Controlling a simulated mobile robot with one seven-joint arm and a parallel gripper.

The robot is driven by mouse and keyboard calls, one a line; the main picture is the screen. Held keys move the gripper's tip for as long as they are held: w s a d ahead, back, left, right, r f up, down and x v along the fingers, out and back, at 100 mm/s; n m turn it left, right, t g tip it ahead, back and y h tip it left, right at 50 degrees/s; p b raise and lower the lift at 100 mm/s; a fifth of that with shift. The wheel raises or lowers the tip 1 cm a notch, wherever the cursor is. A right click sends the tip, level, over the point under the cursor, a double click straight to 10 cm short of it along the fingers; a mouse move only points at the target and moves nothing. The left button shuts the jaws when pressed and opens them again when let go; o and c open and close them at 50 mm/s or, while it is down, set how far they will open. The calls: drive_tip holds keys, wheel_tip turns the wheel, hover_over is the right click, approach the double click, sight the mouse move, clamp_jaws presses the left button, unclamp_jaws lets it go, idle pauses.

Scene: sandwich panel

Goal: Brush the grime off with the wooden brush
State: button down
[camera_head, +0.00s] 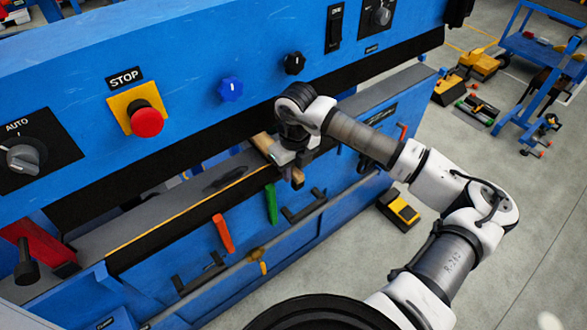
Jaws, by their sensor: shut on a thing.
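My gripper (289,160) is near the middle of the view, just above the front ledge (165,222) of the blue machine. It is shut on the wooden brush (263,143), whose tan wooden end sticks out to the upper left of the jaws. A dark smudge that looks like grime (225,180) lies on the grey ledge to the left of my gripper. I cannot tell whether the brush touches the ledge.
The panel above carries a red stop button (147,122), a blue knob (230,89) and a black knob (294,63). A red handle (222,233) and a green handle (271,204) hang on the machine's front. A blue cart (545,50) stands at right on open floor.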

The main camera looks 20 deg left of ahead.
drive_tip(key=shift+s+a+b, duration=0.35)
drive_tip(key=shift+s+a, duration=0.35)
drive_tip(key=shift+s, duration=0.15)
drive_tip(key=shift+s+a+b, duration=0.35)
drive_tip(key=shift+s+a, duration=0.3)
drive_tip(key=shift+s, duration=0.2)
drive_tip(key=shift+r, duration=0.1)
drive_tip(key=shift+s+a+f+b, duration=0.1)
drive_tip(key=shift+s+a+b, duration=0.5)
drive_tip(key=shift+s, duration=0.3)
drive_tip(key=shift+s+a+f+b, duration=0.1)
drive_tip(key=shift+s+a+b, duration=0.25)
drive_tip(key=shift+s+a, duration=0.45)
drive_tip(key=shift+s, duration=0.1)
drive_tip(key=shift+s+a+b, duration=0.4)
drive_tip(key=shift+s+a, duration=0.25)
drive_tip(key=shift+s, duration=0.2)
drive_tip(key=shift+s+a+b, duration=0.4)
drive_tip(key=shift+s+a, duration=0.2)
drive_tip(key=shift+s, duration=0.25)
